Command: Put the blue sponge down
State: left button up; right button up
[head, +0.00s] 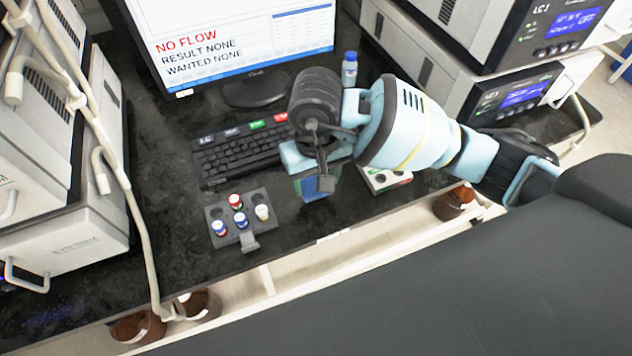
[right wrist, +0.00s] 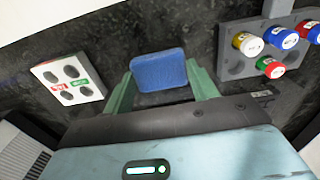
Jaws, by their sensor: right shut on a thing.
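The blue sponge (head: 325,184) is in my right gripper, just in front of the keyboard's right end. In the right wrist view the sponge (right wrist: 158,71) sits between the two green fingers of my right gripper (right wrist: 160,78), which is shut on it. The gripper and forearm hide part of the sponge in the head view. Dark benchtop shows around it; I cannot tell whether its underside touches the bench. My left gripper is in neither view.
A grey rack (head: 248,244) with several capped vials stands left of the sponge. A white holder (right wrist: 45,72) with dark holes and red and green labels is on its other side. The keyboard (head: 240,157) and monitor (head: 235,45) are behind. A blue-capped bottle (head: 349,70) stands farther back.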

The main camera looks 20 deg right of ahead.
jog(key=shift+w, duration=0.2)
jog(key=shift+w+d+f, duration=0.1)
jog(key=shift+w+f, duration=0.1)
jog(key=shift+f, duration=1.6)
jog(key=shift+f, duration=0.1)
jog(key=shift+f, duration=0.15)
jog(key=o, duration=0.9)
jog(key=shift+r, duration=0.2)
notch_tip(320, 180, up, 12)
jog(key=shift+r, duration=0.1)
